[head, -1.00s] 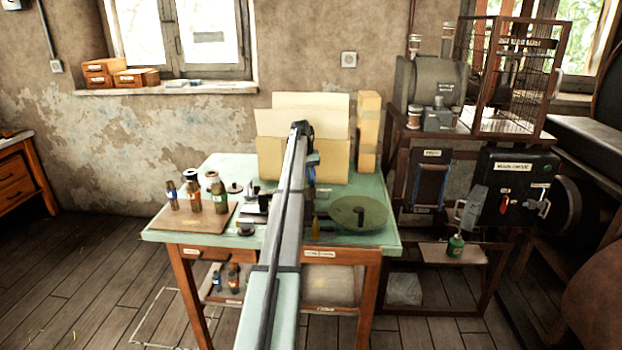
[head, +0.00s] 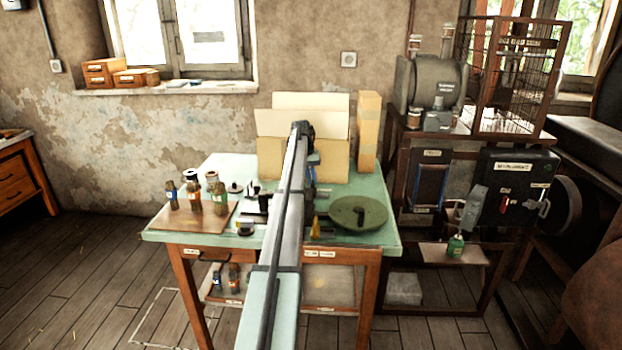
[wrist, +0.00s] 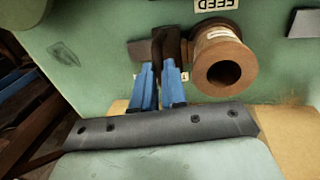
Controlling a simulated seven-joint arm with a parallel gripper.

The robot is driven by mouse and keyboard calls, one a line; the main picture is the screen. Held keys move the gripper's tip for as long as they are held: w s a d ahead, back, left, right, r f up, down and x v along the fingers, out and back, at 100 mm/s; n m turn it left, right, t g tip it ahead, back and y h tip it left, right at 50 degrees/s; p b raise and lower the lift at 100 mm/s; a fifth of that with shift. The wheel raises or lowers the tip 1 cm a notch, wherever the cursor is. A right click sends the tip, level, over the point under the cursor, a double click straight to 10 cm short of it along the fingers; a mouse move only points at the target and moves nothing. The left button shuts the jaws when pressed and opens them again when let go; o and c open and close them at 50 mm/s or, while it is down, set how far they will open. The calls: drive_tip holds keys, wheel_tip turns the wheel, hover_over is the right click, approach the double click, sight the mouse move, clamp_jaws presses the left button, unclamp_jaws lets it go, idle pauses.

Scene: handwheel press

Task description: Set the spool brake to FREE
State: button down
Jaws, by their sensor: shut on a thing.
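In the wrist view, the two blue fingers of my gripper (wrist: 160,78) are closed around the lower end of a dark upright piece (wrist: 169,44), which looks like the brake lever. A brown spool (wrist: 219,66) with a dark central hole stands just right of it, apart from the fingers. Both sit against a green surface. The lever's foot and any FREE marking on it cannot be made out. In the head view, my gripper (head: 311,168) is over the back of the green table (head: 215,168), and my arm hides the lever and spool.
A green round disc (head: 358,213) lies on the table to the right of my arm. Bottles on a wooden board (head: 190,222) stand at the left. Cardboard boxes (head: 330,150) and a tall tan box (head: 369,130) stand behind. A white label (wrist: 216,4) is above the spool.

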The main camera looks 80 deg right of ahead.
drive_tip(key=s, duration=0.5)
drive_tip(key=c, duration=1.5)
unclamp_jaws()
drive_tip(key=shift+o, duration=0.3)
drive_tip(key=shift+r, duration=0.1)
drive_tip(key=shift+w+r, duration=0.15)
drive_tip(key=shift+r, duration=0.1)
wheel_tip(320, 180, up, 13)
drive_tip(key=w, duration=0.2)
drive_tip(key=shift+w, duration=0.25)
drive_tip(key=shift+w, duration=0.1)
